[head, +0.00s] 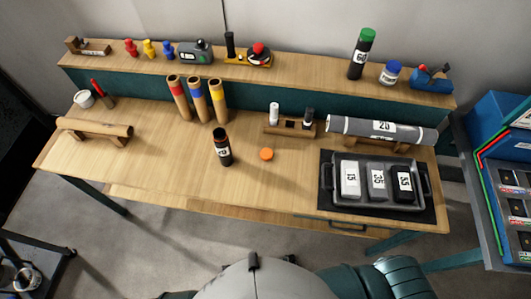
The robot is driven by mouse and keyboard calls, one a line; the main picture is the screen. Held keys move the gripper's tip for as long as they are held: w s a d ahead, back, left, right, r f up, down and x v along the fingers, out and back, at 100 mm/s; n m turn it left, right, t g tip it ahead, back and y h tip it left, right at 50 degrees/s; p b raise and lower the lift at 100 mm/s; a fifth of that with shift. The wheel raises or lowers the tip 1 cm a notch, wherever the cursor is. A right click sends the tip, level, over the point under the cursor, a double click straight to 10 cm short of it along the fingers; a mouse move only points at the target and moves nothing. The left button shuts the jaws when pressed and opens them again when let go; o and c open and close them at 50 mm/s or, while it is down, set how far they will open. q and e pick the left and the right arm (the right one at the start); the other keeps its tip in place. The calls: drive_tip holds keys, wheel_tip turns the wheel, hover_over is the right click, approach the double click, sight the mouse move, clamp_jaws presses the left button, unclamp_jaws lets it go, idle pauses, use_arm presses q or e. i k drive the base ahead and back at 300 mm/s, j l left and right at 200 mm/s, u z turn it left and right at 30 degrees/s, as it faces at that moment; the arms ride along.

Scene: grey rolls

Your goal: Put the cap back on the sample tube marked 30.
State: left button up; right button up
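A dark sample tube (222,147) stands upright on the wooden workbench, left of its middle. Its white label is turned sideways and too small to read surely. Its top shows a dark, reddish-rimmed opening with no cap on it. An orange cap (266,154) lies on the bench just to the right of the tube, apart from it. Another dark tube (358,57), with a green cap and a label that reads 60, stands on the raised shelf. Neither of my grippers is in view.
A tray (328,201) with several labelled blocks sits at the front right. Behind it is a grey roll (380,129) on a stand. A small wooden rack (290,128) and several upright cardboard tubes (199,101) stand behind the cap. The bench front is clear.

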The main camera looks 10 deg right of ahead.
sight(222, 145)
drive_tip(key=k+l+u, duration=0.1)
drive_tip(key=u, duration=0.25)
drive_tip(key=k+l+u, duration=0.1)
drive_tip(key=u, duration=0.25)
drive_tip(key=k+l+u, duration=0.15)
drive_tip(key=u, duration=0.2)
